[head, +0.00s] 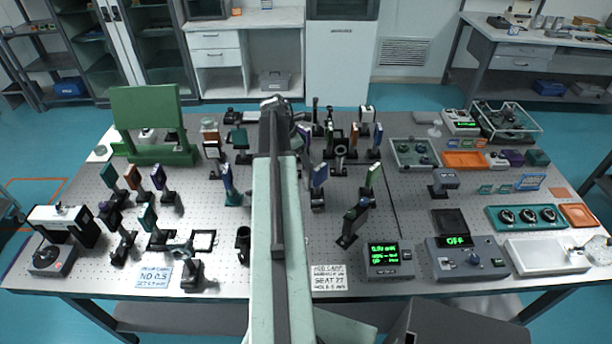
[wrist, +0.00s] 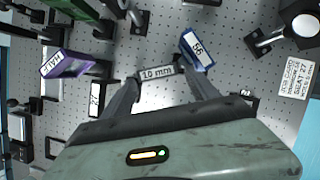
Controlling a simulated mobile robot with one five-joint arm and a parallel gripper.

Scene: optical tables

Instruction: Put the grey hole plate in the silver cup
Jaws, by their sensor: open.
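A grey plate marked "1.0 mm" (wrist: 157,73), which looks like the hole plate, lies between and just beyond my fingertips in the wrist view. My gripper (wrist: 160,80) is open, with one finger on each side of the plate; I cannot tell whether either finger touches it. In the head view my own arm runs up the middle and hides the plate and most of the gripper. I cannot make out a silver cup for certain in either view. A small label reading "27" (wrist: 96,98) stands left of my left finger in the wrist view.
A purple-framed piece (wrist: 66,63) is left of the gripper and a blue-framed one (wrist: 197,50) is close by its right finger. Several optics on posts crowd the perforated table (head: 420,215). A card reading "SEAT 27" (head: 329,278) lies near the front edge.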

